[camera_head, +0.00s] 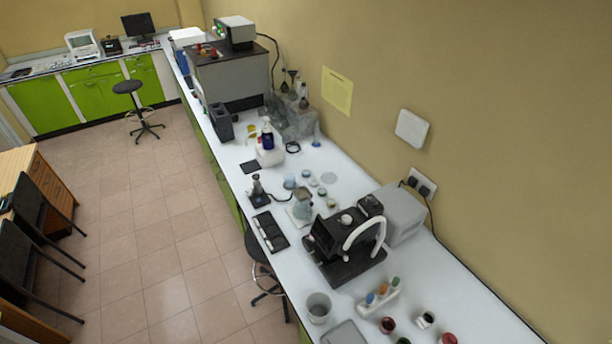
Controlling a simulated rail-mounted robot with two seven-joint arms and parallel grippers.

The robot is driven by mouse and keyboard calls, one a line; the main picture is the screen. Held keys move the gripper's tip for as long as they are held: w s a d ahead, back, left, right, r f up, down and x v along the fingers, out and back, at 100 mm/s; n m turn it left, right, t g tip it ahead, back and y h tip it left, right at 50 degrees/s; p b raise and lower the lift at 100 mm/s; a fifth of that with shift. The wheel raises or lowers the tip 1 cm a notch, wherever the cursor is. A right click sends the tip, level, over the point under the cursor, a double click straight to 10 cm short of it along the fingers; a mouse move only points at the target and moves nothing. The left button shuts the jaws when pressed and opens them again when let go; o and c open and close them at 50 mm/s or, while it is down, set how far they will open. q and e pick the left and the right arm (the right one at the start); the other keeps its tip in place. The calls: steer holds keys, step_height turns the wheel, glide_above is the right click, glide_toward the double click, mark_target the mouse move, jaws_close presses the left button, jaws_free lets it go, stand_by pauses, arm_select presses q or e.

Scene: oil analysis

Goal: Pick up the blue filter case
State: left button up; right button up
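Several small round cases stand on the white bench in the middle of the view. A light blue one (289,181), at the left of this group, may be the blue filter case, but it is too small to be certain. A blue-topped item (370,298) also stands in a small white rack (384,297) nearer the front, beside orange and green ones. Neither of my grippers is in view.
A black instrument with a white hose (345,245) stands on the bench (459,280), with a grey box (400,212) behind it. A glass flask (302,203) stands close to the small cases. A beaker (319,308) is near the front edge. A stool (262,265) stands beside the bench.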

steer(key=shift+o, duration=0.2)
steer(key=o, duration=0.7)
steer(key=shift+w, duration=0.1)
